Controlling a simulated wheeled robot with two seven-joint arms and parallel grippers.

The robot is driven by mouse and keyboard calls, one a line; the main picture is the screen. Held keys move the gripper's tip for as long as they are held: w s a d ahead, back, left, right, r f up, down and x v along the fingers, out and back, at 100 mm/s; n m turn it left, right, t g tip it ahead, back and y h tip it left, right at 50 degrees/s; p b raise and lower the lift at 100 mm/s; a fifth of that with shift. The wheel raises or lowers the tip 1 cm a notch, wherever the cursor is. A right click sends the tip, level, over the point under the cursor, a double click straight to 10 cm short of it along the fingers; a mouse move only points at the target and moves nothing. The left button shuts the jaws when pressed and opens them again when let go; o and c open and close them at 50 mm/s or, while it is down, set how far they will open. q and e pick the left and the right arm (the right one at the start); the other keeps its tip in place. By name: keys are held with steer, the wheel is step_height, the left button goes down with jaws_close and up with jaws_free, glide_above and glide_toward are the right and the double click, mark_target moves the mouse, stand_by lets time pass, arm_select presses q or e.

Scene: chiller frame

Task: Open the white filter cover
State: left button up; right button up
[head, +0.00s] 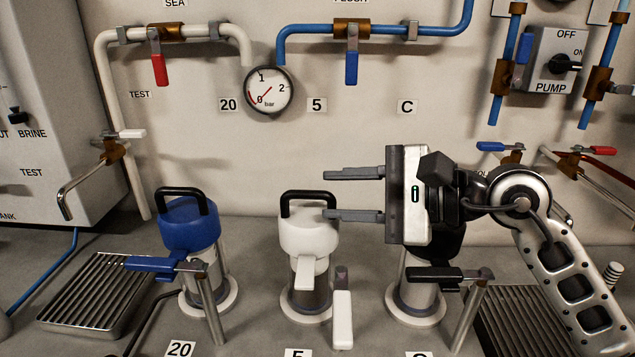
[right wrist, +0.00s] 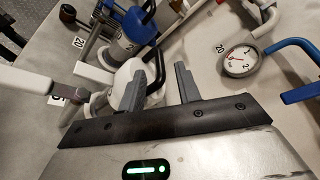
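The white filter cover (head: 309,238) sits on the middle housing in the head view, with a black loop handle (head: 309,193) on top. A white tab (head: 305,275) sticks out at its front. Beside it, a white lever (head: 343,318) on a short post points toward the front, clear of the cover. My right gripper (head: 325,194) is open and empty, its fingers pointing left. Its lower fingertip overlaps the handle's right side; I cannot tell whether they touch. In the right wrist view, the white cover (right wrist: 127,85) lies just beyond the open fingers (right wrist: 169,76). My left gripper is not in view.
A blue-covered filter (head: 189,225) stands to the left, its blue lever (head: 150,264) across the front. A filter with a black lever (head: 435,273) stands to the right, partly behind my gripper. A gauge (head: 268,90) and pipes are on the wall behind. A drain tray (head: 97,290) lies left.

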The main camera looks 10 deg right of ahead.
mark_target(317, 192)
steer(key=shift+x, duration=1.95)
jaws_close()
steer(key=shift+w+r+p, duration=0.1)
steer(key=shift+p, duration=0.3)
